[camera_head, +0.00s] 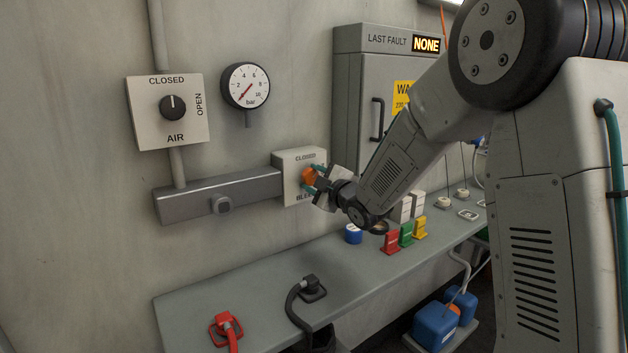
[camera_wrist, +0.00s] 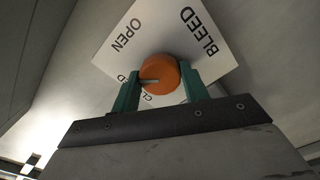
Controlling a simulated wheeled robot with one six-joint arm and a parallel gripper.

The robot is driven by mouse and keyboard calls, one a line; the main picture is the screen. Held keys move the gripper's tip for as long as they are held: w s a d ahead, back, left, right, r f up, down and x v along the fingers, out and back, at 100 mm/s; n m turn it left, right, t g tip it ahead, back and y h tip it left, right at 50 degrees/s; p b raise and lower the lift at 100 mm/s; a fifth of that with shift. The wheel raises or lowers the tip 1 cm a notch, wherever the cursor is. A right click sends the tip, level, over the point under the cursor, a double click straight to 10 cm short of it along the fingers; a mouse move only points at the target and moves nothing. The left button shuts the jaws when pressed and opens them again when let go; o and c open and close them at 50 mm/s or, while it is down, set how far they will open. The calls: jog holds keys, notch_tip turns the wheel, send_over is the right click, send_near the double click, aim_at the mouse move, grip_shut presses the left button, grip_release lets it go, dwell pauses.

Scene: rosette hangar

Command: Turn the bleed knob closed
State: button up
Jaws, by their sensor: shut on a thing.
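The bleed knob (camera_wrist: 160,74) is orange and round with a white pointer line. It sits on a white plate (camera_wrist: 112,58) marked BLEED, OPEN and CLOSED; the CLOSED word is partly hidden. In the wrist view the pointer line lies toward the left, between the OPEN and CLOSED words. My gripper (camera_wrist: 160,92) is shut on the knob, one green finger on each side. In the head view the bleed knob (camera_head: 309,177) shows between the fingers of my gripper (camera_head: 316,180), and the lower part of its plate (camera_head: 291,183) is partly covered.
An AIR plate (camera_head: 142,118) has a black knob (camera_head: 173,107) pointing to CLOSED. A pressure gauge (camera_head: 246,86) reads near its low end. A grey cabinet (camera_head: 350,80) stands behind my arm. A bench (camera_head: 240,290) below holds a blue cylinder (camera_head: 353,234), coloured blocks and connectors.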

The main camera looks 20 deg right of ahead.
jog(key=n, duration=0.4)
jog(key=shift+n, duration=2.1)
jog(key=o, duration=1)
jog(key=v, duration=0.8)
